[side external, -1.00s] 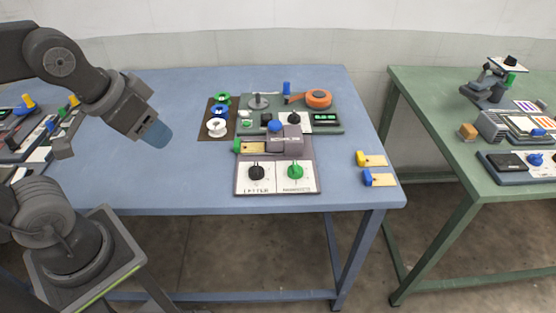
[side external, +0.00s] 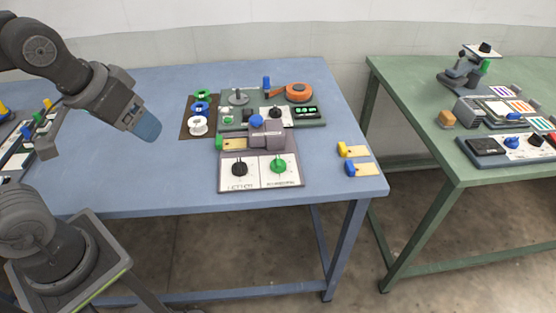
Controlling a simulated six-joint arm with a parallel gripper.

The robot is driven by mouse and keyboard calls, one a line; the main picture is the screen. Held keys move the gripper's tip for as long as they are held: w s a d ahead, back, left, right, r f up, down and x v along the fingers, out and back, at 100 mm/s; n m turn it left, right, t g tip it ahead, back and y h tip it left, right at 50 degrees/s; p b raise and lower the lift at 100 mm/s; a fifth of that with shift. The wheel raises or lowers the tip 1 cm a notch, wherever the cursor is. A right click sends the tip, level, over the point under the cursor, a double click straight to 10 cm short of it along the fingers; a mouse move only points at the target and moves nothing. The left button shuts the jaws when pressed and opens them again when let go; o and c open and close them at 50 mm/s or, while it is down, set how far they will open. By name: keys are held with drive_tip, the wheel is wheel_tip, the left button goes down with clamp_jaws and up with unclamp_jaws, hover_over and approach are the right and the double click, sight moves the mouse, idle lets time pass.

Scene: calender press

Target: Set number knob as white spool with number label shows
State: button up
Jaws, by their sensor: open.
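A white spool (side external: 197,126) lies nearest the front on a brown mat; I cannot read a number on it. The calender press (side external: 264,135) stands right of the mat. Its white front panel (side external: 259,175) carries a black knob (side external: 239,168) on the left and a green knob (side external: 278,164) on the right. Their lettering is too small to read, so I cannot tell which is the number knob or how each is set. My gripper (side external: 148,127) is open above the table, left of the spools and apart from everything. Its fingertips blend together in this view.
A blue spool (side external: 200,108) and a green spool (side external: 203,96) share the brown mat (side external: 186,130). A grey unit (side external: 311,123) with an orange tape dispenser (side external: 298,92) stands behind the press. Yellow and blue tagged pieces (side external: 360,168) lie at the right edge. The table's left front is clear.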

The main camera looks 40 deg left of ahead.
drive_tip(key=shift+o, duration=0.3)
drive_tip(key=w+d+r+n+g, duration=0.1)
drive_tip(key=w+n, duration=0.5)
drive_tip(key=w, duration=0.1)
drive_tip(key=shift+w+d+r+n+g, duration=0.15)
drive_tip(key=shift+d+r+n+g, duration=0.05)
drive_tip(key=shift+r+n+g, duration=0.1)
drive_tip(key=n+g, duration=0.4)
drive_tip(key=n, duration=1.5)
hover_over(278, 160)
wheel_tip(278, 160, down, 11)
wheel_tip(278, 160, down, 14)
drive_tip(key=shift+r, duration=0.1)
drive_tip(key=shift+c, duration=0.4)
drive_tip(key=c, duration=0.9)
drive_tip(key=shift+o, duration=0.2)
